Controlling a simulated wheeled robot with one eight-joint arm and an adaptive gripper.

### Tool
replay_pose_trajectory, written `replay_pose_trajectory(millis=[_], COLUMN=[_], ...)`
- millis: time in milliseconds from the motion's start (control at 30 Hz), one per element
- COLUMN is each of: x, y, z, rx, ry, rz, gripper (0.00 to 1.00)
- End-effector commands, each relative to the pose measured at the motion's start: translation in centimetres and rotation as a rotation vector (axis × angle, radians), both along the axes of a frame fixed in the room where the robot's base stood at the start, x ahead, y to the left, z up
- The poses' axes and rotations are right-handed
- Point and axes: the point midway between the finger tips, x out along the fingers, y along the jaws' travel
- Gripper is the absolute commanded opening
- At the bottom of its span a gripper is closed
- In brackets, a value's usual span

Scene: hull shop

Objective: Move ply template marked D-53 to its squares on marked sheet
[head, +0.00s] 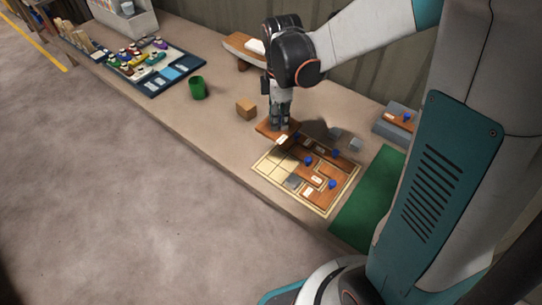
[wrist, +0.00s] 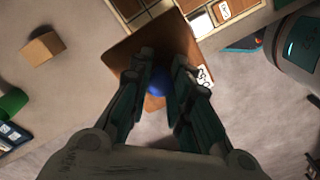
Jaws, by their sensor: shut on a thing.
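My gripper (head: 281,126) is shut on a brown ply template (head: 266,128) with a pale label. In the wrist view the gripper (wrist: 158,88) closes around the template's blue knob (wrist: 155,86), and the template (wrist: 135,50) spreads out beyond the fingers. Its label (wrist: 204,76) is partly hidden, and I cannot read the mark. The template is at the far left corner of the marked sheet (head: 258,171), apparently just above it. The sheet has pale empty squares (head: 277,165) on its left and several brown templates with blue knobs (head: 317,179) on its right.
A wooden block (head: 246,109) and a green cup (head: 197,88) stand left of the sheet. Small grey blocks (head: 355,145) lie behind it. A grey box (head: 396,124) bearing another template and a green mat (head: 366,207) are at right. A blue tray (head: 151,92) is far left.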

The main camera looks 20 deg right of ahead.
Motion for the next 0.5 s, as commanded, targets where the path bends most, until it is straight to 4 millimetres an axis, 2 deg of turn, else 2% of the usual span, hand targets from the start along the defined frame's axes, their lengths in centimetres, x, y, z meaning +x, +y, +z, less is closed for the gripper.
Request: replay_pose_trajectory(millis=[33, 200, 500], x=[0.0, 0.1, 0.0], y=[0.0, 0.0, 0.0], z=[-1.5, -5.8, -12.5], rx=[0.0, 0.0, 0.0], ry=[0.0, 0.0, 0.0], rz=[0.0, 0.0, 0.001], gripper=[0.0, 0.0, 0.0])
